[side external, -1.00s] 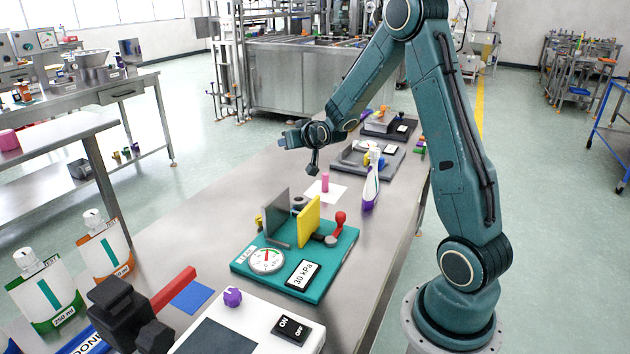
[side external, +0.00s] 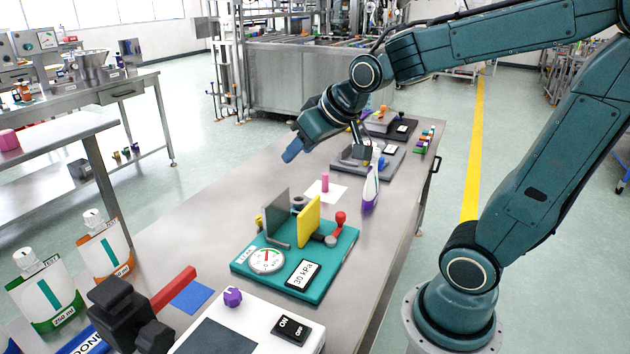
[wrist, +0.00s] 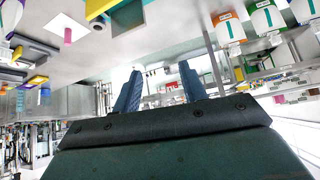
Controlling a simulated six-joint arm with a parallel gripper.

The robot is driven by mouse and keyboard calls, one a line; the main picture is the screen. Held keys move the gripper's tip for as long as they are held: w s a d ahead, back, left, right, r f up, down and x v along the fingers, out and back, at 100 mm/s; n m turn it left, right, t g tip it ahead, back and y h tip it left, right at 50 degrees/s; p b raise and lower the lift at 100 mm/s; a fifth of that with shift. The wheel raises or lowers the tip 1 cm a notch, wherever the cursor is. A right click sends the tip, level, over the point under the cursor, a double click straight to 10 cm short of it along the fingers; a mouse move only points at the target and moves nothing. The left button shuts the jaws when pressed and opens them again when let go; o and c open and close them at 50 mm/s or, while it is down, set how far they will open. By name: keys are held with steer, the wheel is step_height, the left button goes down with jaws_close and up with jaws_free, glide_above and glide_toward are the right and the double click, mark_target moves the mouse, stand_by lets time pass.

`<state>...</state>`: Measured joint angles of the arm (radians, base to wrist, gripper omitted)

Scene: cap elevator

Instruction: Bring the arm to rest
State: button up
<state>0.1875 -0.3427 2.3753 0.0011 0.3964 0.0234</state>
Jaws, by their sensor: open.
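My gripper (side external: 292,150) hangs in the air above the far half of the steel table, to the left of and above the pink cylinder. In the wrist view its two blue fingers (wrist: 158,95) stand apart with nothing between them. It is open and empty. My arm reaches from the base at the right, with the forearm roughly level and the wrist bent down to the left.
The table (side external: 330,300) carries a teal gauge board (side external: 318,278) with grey and yellow plates, a pink cylinder (side external: 325,182) on white paper, and a purple-labelled bottle (side external: 371,190). Pouches (side external: 105,250) and a white switch box (side external: 255,330) are nearer. Air around the gripper looks clear.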

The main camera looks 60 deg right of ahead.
steer(key=s+a+n+g, duration=0.1)
steer(key=s+a, duration=0.2)
steer(key=s, duration=0.4)
steer(key=s+a+n+g+y, duration=0.1)
steer(key=s+a, duration=0.2)
steer(key=s, duration=0.4)
steer(key=shift+s+f+y, duration=0.25)
steer(key=shift+f+y, duration=0.05)
